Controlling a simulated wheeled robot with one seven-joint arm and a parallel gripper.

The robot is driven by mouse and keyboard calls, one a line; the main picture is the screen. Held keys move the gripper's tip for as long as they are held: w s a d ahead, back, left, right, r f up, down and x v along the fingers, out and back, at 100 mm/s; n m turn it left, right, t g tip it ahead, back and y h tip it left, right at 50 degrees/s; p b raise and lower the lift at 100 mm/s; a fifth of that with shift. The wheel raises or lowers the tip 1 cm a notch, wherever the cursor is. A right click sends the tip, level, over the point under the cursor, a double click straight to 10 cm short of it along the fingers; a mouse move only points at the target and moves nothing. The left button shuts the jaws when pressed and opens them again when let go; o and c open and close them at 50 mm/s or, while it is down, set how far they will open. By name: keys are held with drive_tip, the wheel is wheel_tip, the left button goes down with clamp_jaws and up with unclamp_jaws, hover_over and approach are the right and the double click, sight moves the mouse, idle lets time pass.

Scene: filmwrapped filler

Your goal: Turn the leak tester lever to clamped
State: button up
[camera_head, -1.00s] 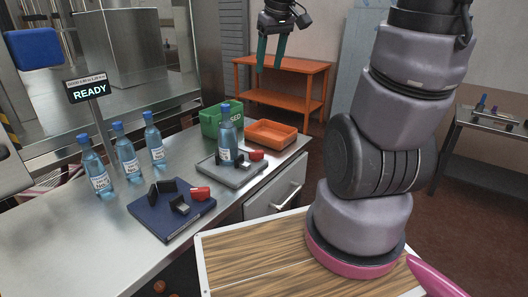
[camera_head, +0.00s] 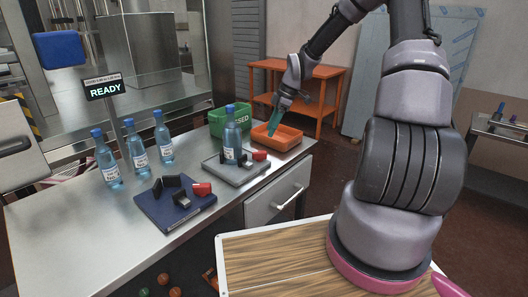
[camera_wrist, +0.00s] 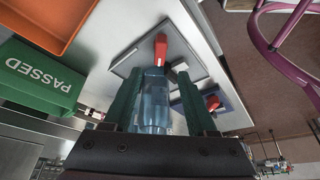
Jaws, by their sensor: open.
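A grey plate fixture (camera_head: 232,175) on the steel bench holds an upright water bottle (camera_head: 231,142) between dark jaws, with a red lever (camera_head: 259,155) at its right. In the wrist view that red lever (camera_wrist: 161,46) points away from the bottle. A blue plate fixture (camera_head: 165,209) nearer the front has empty dark jaws and its own red lever (camera_head: 202,189). I cannot tell by label which is the leak tester. My gripper (camera_head: 273,128) is open and empty, over the orange tray's near left part. In the wrist view the bottle (camera_wrist: 153,105) shows beyond and between its green fingers.
An orange tray (camera_head: 289,146) and a green box marked PASSED (camera_wrist: 35,75) stand behind the grey fixture. Several bottles (camera_head: 137,156) stand at the left under a READY sign (camera_head: 104,88).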

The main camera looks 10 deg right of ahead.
sight(261, 151)
drive_tip(key=x, duration=1)
drive_tip(key=shift+f, duration=0.3)
clamp_jaws()
